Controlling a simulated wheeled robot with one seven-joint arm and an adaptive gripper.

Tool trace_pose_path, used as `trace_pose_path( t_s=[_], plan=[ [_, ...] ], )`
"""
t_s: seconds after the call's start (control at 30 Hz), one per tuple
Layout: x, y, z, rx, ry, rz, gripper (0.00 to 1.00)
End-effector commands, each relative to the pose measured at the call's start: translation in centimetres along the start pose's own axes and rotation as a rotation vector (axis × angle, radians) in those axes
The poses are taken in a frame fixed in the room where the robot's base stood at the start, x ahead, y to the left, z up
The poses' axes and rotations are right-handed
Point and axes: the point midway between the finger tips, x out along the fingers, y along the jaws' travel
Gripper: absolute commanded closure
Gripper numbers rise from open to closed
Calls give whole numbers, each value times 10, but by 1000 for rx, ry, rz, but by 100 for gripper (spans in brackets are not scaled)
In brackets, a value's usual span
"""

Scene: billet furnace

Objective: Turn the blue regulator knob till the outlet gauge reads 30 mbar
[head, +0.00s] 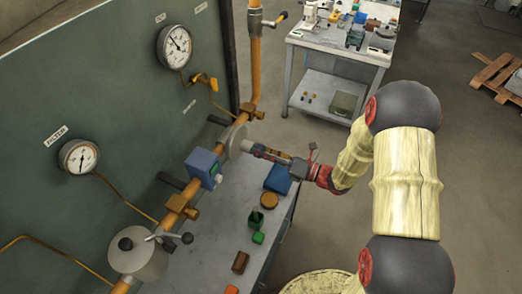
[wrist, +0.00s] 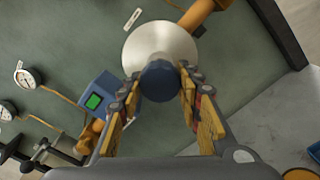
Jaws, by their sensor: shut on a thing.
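The blue regulator knob (wrist: 160,82) sits at the centre of a round silver regulator body (wrist: 163,45) in the wrist view. The regulator body also shows in the head view (head: 235,140), where my gripper mostly hides the knob. My gripper (wrist: 160,92) has its two yellow-padded fingers on either side of the knob, shut on it. In the head view my gripper (head: 262,152) points left at the regulator. A round gauge (head: 175,46) hangs on the green panel at the top. A second gauge (head: 79,156) hangs lower left, under a "FILTER" label. Their readings are too small to tell.
A yellow pipe (head: 178,203) runs diagonally past the regulator, carrying a blue box (head: 205,167) with a green display. A silver filter pot (head: 138,252) stands lower left. A grey bench (head: 213,228) with small coloured blocks lies below.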

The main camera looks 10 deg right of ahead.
Motion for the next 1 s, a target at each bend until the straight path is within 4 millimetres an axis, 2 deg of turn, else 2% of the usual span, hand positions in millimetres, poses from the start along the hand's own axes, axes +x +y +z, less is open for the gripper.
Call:
trace_pose_path(
  t_s=[0.27, 0.3, 0.6, 1.0],
  plan=[
    [0, -1, 0, 0, -1, -1, 90],
    [0, -1, 0, 0, 0, -1, 65],
    [0, 0, 0, -1, 0, -1, 48],
    [-4, -1, 1, -1, -1, -2, 46]
  ],
)
